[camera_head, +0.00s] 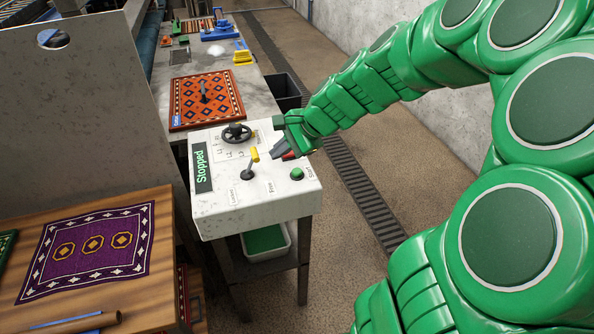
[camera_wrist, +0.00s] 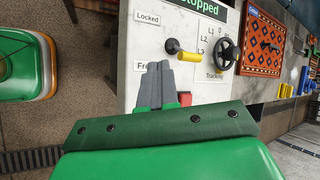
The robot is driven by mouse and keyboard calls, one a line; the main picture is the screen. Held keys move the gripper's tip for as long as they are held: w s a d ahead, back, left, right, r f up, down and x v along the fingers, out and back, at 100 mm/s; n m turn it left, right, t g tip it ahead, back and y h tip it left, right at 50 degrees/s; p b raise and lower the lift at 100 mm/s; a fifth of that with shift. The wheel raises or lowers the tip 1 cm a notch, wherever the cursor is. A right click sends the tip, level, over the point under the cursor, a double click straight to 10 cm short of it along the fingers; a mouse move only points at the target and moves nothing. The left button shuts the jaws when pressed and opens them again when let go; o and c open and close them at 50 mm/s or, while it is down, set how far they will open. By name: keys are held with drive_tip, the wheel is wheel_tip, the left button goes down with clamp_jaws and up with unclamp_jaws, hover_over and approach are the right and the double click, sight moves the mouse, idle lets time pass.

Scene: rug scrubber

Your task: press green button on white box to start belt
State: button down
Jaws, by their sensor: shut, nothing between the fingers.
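The white box (camera_head: 225,218) stands in the middle of the head view, with a dark display (camera_head: 202,165) reading "Stopped" in green. In the wrist view my grey fingers (camera_wrist: 158,76) lie together over the box top, covering part of the "Free" label. A small red part (camera_wrist: 185,99) shows beside them. I cannot make out the green button there.
A yellow-handled lever (camera_head: 250,164) and a black handwheel (camera_head: 237,132) stand up from the box near my gripper. An orange patterned rug (camera_head: 222,90) lies beyond. A purple rug (camera_head: 60,255) lies on the wooden table at left. A grey panel (camera_head: 75,120) rises behind it.

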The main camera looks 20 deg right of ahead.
sight(300, 172)
drive_tip(key=w+d+f+m+t, duration=0.2)
drive_tip(key=w+d+m, duration=0.3)
drive_tip(key=w+d, duration=0.1)
drive_tip(key=shift+w+d+f, duration=0.2)
drive_tip(key=shift+w+d, duration=0.2)
drive_tip(key=shift+d, duration=0.2)
drive_tip(key=shift+f, duration=0.15)
drive_tip(key=shift+f, duration=4.3)
drive_tip(key=shift+f, duration=0.15)
drive_tip(key=shift+f, duration=0.25)
drive_tip(key=shift+f, duration=0.5)
drive_tip(key=shift+r, duration=0.95)
